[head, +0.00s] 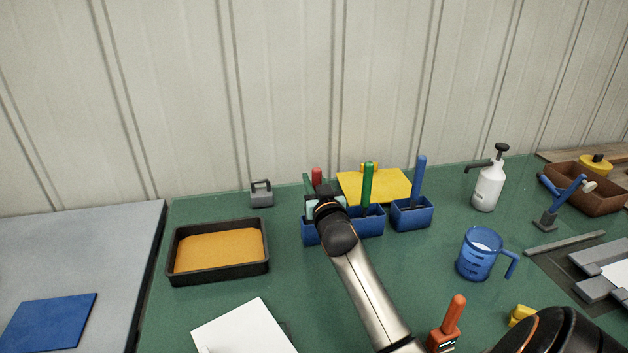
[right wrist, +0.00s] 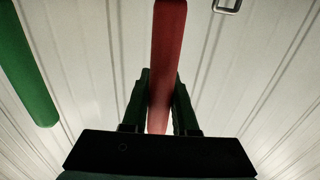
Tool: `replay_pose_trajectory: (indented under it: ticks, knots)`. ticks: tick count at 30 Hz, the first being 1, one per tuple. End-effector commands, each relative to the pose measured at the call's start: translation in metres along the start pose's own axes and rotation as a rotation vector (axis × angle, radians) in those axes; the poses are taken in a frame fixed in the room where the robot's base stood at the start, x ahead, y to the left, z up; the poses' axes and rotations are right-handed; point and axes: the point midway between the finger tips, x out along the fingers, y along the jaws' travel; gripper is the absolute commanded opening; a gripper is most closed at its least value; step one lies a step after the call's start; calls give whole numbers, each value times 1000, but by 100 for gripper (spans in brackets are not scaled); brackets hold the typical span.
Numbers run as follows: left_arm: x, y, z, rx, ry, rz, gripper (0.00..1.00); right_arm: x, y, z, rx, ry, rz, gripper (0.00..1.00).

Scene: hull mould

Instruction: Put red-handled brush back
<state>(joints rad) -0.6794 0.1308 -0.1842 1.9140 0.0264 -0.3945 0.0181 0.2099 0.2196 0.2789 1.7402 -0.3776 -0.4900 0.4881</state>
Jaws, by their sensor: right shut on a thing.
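The red-handled brush (head: 317,176) stands about upright at the left blue holder (head: 310,232), with only its red handle showing. My right gripper (head: 314,193) is shut on that handle, above this holder. In the right wrist view the red handle (right wrist: 168,50) stands between the two dark fingers (right wrist: 158,105). The brush's lower end is hidden by my gripper and arm, so I cannot tell how deep it sits in the holder. My left gripper is out of view.
A green-handled brush (head: 368,182) stands in the middle blue holder (head: 372,224), close right of my gripper. A blue-handled brush (head: 419,178) stands in the right holder (head: 412,216). A yellow sheet (head: 385,186) lies behind. A black tray (head: 177,262) stands left.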

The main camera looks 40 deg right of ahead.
Motion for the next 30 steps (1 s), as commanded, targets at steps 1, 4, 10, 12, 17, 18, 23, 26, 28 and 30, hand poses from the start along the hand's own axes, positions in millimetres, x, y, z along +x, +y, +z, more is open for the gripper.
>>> replay_pose_trajectory:
  ticks: [1,4,10,12,17,18,23,26,28,30]
  knots:
    - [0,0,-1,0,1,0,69,0,0,0,0,-1,0,0]
    - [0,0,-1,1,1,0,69,0,0,0,0,-1,0,30]
    - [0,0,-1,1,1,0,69,0,0,0,0,-1,0,53]
    - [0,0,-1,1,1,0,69,0,0,0,0,-1,0,61]
    - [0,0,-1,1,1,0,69,0,0,0,0,-1,0,62]
    - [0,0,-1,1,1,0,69,0,0,0,0,-2,0,62]
    - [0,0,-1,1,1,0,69,-4,0,0,1,-2,-1,62]
    - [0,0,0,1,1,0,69,-14,-1,1,2,-3,-1,62]
    - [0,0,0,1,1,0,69,-25,0,1,2,-3,-1,62]
    - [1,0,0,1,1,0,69,-38,-1,2,2,-3,-2,62]
